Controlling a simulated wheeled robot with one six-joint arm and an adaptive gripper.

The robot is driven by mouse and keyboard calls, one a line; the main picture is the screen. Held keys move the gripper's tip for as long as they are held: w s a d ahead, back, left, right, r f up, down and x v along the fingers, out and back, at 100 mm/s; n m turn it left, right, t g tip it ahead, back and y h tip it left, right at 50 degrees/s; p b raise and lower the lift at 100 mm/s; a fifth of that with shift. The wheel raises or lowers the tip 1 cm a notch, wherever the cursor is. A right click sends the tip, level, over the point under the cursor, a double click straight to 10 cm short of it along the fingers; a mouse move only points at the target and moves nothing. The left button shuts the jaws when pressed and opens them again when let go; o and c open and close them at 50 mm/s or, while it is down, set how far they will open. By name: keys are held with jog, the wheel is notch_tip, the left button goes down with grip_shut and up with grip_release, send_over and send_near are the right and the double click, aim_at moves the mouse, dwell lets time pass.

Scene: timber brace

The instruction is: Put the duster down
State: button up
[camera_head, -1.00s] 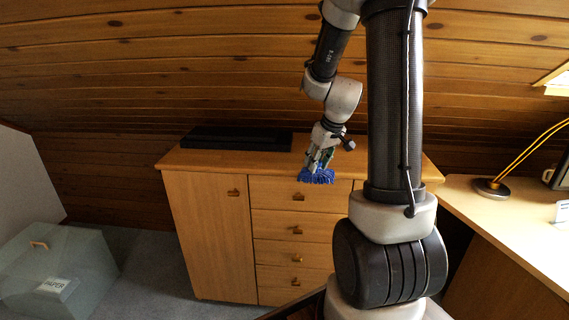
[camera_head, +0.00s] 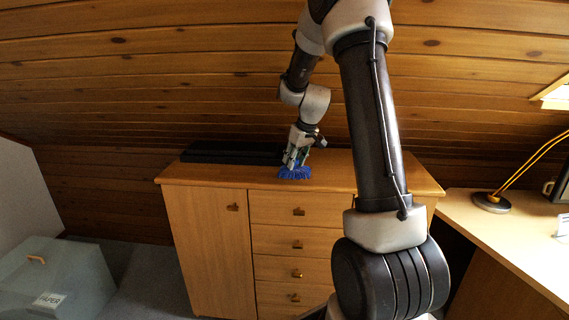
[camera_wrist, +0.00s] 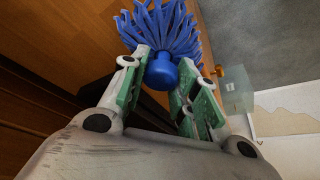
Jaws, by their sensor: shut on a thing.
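The duster (camera_head: 295,174) has blue strands and hangs strands-down from my gripper (camera_head: 295,158), over the front part of the cabinet top. In the wrist view the duster (camera_wrist: 162,72) shows its round blue handle end between the green-padded fingers of my gripper (camera_wrist: 160,85), with the strands fanning out beyond. My gripper is shut on it. The wooden cabinet (camera_head: 345,172) has a door at left and a column of drawers. I cannot tell whether the strands touch the cabinet top.
A long black box (camera_head: 232,153) lies at the back left of the cabinet top, close to my gripper. The top right of the cabinet is bare. A desk with a yellow lamp (camera_head: 492,202) stands at right. A grey bin labelled PAPER (camera_head: 75,275) stands at lower left.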

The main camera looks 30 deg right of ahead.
jog(key=w, duration=0.4)
jog(key=shift+w+a, duration=0.1)
jog(key=shift+a, duration=0.2)
jog(key=x, duration=0.3)
jog(key=shift+w+r, duration=0.1)
jog(key=shift+w, duration=0.05)
jog(key=shift+f, duration=0.25)
jog(key=shift+c, duration=0.5)
jog(key=o, duration=1.1)
